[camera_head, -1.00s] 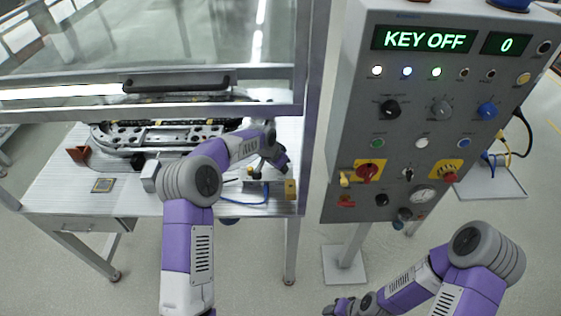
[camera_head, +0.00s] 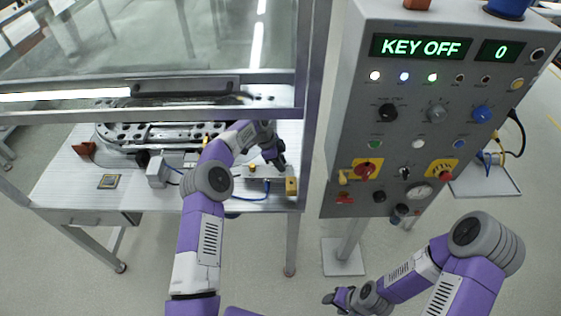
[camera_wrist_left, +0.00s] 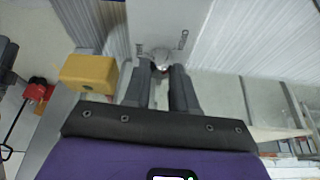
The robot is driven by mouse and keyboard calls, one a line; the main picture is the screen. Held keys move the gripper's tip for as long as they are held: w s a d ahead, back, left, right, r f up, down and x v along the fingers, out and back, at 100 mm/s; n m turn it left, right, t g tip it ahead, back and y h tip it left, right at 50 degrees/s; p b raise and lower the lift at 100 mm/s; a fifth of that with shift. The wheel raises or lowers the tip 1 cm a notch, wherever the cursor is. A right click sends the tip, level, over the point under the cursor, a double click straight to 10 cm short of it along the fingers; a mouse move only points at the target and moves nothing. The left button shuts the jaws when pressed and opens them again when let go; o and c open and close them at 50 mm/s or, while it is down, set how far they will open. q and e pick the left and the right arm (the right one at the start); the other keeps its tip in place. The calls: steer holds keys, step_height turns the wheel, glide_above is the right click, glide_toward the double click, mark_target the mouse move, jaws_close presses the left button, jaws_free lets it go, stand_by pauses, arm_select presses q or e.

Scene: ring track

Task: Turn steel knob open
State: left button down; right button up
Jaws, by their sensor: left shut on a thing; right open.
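The steel knob (camera_wrist_left: 161,54) shows in the left wrist view on a flat pale metal plate, with a small reddish spot at its near side. My left gripper (camera_wrist_left: 160,72) is shut on it, one dark finger on each side. In the head view my left gripper (camera_head: 279,162) is at the small fixture near the table's right end, where the hand hides the knob. The knob's exact angle cannot be told. My right gripper (camera_head: 336,299) is open and empty, low over the floor in front of the control panel.
A yellow block (camera_wrist_left: 90,73) sits close left of the left fingers. The ring track (camera_head: 125,132) lies behind my left arm, under a framed clear guard (camera_head: 60,117). The control panel (camera_head: 345,120) stands to the right, reading KEY OFF and 0.

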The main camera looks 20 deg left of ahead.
arm_select(q)
steer(key=shift+m+g, duration=0.3)
steer(key=shift+m, duration=0.5)
steer(key=c, duration=0.9)
jaws_free()
steer(key=shift+p+v, duration=1.05)
steer(key=shift+v, duration=2.75)
steer(key=shift+w, duration=0.1)
